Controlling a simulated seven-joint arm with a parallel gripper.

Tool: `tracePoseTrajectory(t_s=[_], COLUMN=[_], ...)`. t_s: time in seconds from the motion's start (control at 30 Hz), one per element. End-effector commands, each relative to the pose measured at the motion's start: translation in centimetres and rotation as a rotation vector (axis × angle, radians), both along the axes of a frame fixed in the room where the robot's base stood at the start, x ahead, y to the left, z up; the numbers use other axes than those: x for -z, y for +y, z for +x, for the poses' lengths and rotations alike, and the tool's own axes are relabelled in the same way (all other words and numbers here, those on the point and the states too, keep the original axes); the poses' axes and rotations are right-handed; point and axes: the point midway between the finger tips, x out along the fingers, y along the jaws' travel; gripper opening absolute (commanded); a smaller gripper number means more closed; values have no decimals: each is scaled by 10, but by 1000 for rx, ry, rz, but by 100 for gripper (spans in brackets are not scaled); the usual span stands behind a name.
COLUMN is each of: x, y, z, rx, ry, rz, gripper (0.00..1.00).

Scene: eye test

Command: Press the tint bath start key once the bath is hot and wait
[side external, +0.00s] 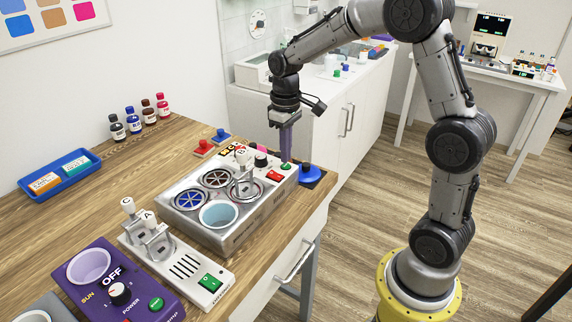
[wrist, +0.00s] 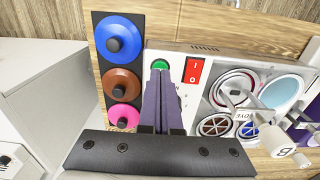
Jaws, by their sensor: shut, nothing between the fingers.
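The white tint bath unit (side external: 240,235) stands on the wooden bench with several round wells in its top. Its light blue well (side external: 218,214) also shows in the wrist view (wrist: 283,88). A green round key (side external: 287,166) sits at its end beside a red rocker switch (side external: 274,176); the wrist view shows the green key (wrist: 160,64) and the switch marked I and O (wrist: 193,72). My gripper (side external: 286,158) has its purple fingers together and empty, pointing down, tips (wrist: 160,72) at the green key. I cannot tell whether they touch it. No readable heat sign shows.
A blue knobbed disc (side external: 308,175) lies close beside the key. A purple SUN unit (side external: 135,300) and a lever unit marked A (side external: 160,265) stand nearby. Bench behind is partly clear.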

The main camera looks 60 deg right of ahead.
Motion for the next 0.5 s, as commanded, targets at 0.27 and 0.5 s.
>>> tracePoseTrajectory(t_s=[0.27, 0.5], x=[4, 7], y=[0, 0], z=[0, 0], rx=[0, 0], ry=[1, 0], rz=[0, 0], gripper=[0, 0])
